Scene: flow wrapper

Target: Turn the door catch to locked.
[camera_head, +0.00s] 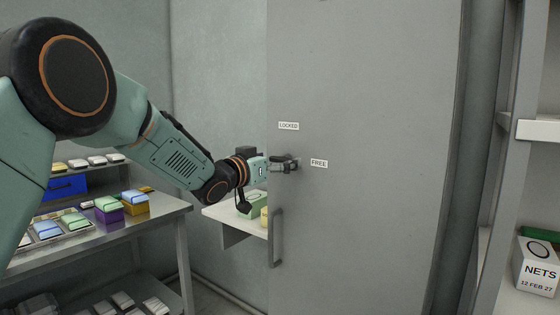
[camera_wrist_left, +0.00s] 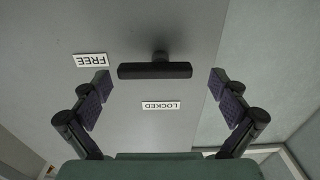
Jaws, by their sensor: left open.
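The door catch is a dark bar (camera_wrist_left: 155,71) on a short stem on the grey door (camera_head: 380,90). In the left wrist view the bar lies level, one end towards the FREE label (camera_wrist_left: 90,60); the LOCKED label (camera_wrist_left: 160,105) is off its long side. My left gripper (camera_head: 291,164) is at the door, just left of the FREE label (camera_head: 319,163) and below the LOCKED label (camera_head: 288,126), and largely hides the catch in the head view. Its fingers are open, one beyond each end of the bar, with visible gaps. My right gripper is not in view.
A vertical door handle (camera_head: 276,238) is below the catch. A pale shelf (camera_head: 225,214) with a green box (camera_head: 258,204) stands behind my left wrist. A metal table (camera_head: 150,213) with coloured packs is at left. A rack (camera_head: 510,180) with a NETS carton (camera_head: 537,270) is at right.

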